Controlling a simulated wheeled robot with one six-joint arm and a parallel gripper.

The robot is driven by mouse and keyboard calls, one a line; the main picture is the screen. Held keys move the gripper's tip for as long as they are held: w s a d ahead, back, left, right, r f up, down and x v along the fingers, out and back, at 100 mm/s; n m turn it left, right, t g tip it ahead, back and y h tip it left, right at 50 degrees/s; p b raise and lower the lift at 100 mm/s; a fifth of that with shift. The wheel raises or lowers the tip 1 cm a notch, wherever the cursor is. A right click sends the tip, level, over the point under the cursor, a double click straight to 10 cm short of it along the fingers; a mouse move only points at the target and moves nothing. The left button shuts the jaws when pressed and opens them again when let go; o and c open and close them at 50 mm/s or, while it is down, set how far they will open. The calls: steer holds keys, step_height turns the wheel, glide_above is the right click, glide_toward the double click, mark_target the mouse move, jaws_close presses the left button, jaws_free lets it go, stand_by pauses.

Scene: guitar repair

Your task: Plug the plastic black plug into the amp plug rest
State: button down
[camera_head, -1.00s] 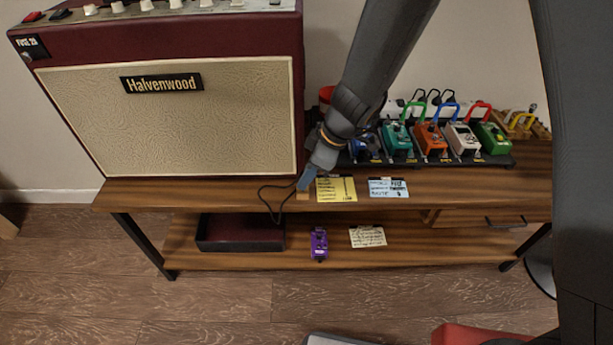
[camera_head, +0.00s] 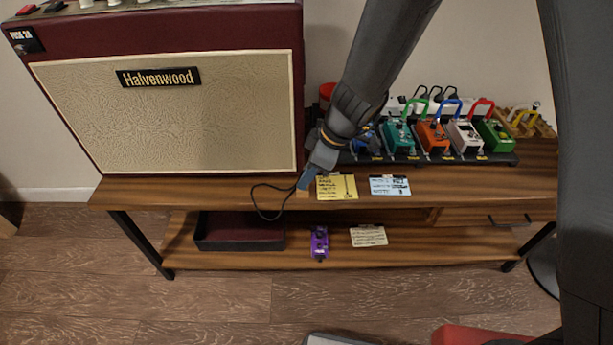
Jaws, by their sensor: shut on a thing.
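My gripper (camera_head: 306,178) points down at the front edge of the bench top, just right of the amp's lower right corner. It is shut on the black plug, which is mostly hidden by the fingers. A thin black cable (camera_head: 256,203) loops from it to the left and hangs over the bench's front edge. A small light wooden block (camera_head: 302,194), likely the amp plug rest, sits directly below the fingertips at the edge. I cannot tell whether the plug touches it. The maroon amp (camera_head: 165,112) with a cream front stands to the left.
A yellow note (camera_head: 337,187) and a blue note (camera_head: 389,185) lie right of the gripper. A pedalboard (camera_head: 440,158) with coloured pedals and cables stands behind them. The lower shelf holds a dark tray (camera_head: 240,243), a purple pedal (camera_head: 319,242) and a paper note (camera_head: 368,236).

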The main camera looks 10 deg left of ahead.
steer(key=c, duration=1.3)
jaws_free()
steer(key=shift+c, duration=0.2)
step_height(320, 180, up, 8)
steer(key=p, duration=0.5)
steer(key=shift+d, duration=0.1)
steer(key=s+d+r+m+h+p, duration=0.1)
steer(key=s+d+r+m+p, duration=0.2)
steer(key=d, duration=0.7)
steer(key=s+d+r+m+h+p, duration=0.2)
steer(key=s+d+r+m+p, duration=0.1)
steer(key=s+d+r+m, duration=0.4)
steer(key=s+d+r+m+h+p, duration=0.1)
steer(key=s+d+r+m+p, duration=0.3)
steer(key=d, duration=1)
step_height(320, 180, up, 4)
steer(key=s+m, duration=0.2)
steer(key=m, duration=0.1)
steer(key=shift+r+m, duration=0.25)
steer(key=shift+m, duration=0.15)
